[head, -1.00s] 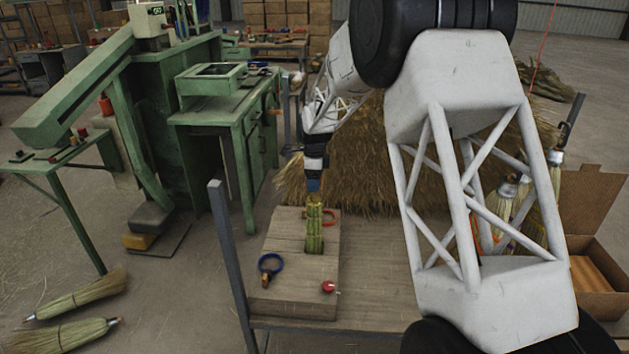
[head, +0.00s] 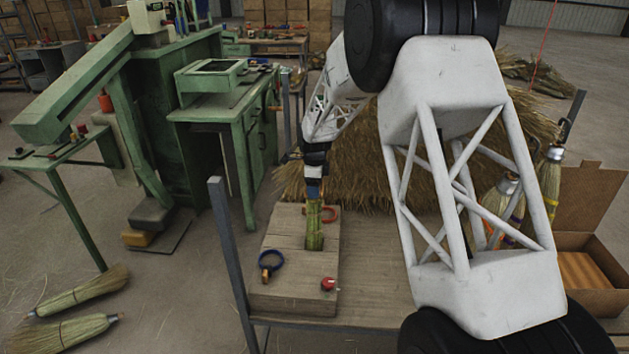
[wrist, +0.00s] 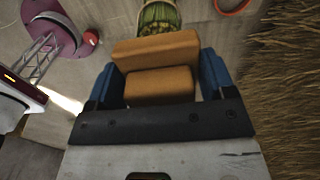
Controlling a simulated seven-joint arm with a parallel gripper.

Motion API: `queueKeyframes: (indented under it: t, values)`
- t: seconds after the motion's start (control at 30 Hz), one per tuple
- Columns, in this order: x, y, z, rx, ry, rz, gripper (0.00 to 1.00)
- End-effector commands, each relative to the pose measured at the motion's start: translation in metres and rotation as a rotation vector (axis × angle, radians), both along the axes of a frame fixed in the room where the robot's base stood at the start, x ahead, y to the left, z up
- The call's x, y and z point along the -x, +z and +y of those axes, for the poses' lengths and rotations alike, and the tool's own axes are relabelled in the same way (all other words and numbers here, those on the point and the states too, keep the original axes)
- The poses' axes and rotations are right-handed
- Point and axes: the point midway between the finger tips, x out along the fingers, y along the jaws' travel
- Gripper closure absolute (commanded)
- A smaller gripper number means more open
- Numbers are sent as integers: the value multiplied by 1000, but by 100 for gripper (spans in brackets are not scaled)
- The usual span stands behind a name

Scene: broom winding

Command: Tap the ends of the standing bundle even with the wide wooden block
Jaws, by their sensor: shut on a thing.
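The green straw bundle (head: 314,230) stands upright in the wooden stand (head: 290,283) on the bench, near the stand's right side. My gripper (head: 313,190) is directly above the bundle. In the wrist view, the blue fingers are closed on the orange-brown wide wooden block (wrist: 158,48). The bundle (wrist: 158,15) shows just beyond the block's edge, with its cut ends partly visible. The block is barely visible in the head view, and I cannot tell whether it touches the bundle.
A blue ring (head: 271,262), a red-topped piece (head: 327,284) and an orange ring (head: 330,214) lie around the stand. A large straw pile (head: 400,170) is behind. A cardboard box (head: 592,262) stands at right. The bench front (head: 370,290) is clear.

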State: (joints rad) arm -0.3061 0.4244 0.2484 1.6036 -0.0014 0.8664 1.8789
Motion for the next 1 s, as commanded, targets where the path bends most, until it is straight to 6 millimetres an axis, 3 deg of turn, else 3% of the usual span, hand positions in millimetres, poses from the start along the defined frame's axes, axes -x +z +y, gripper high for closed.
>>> queueKeyframes:
  t: [0.33,1.0]
  values:
    - [0,-16,0,0,0,-1,43]
    - [0,-18,0,0,0,-1,43]
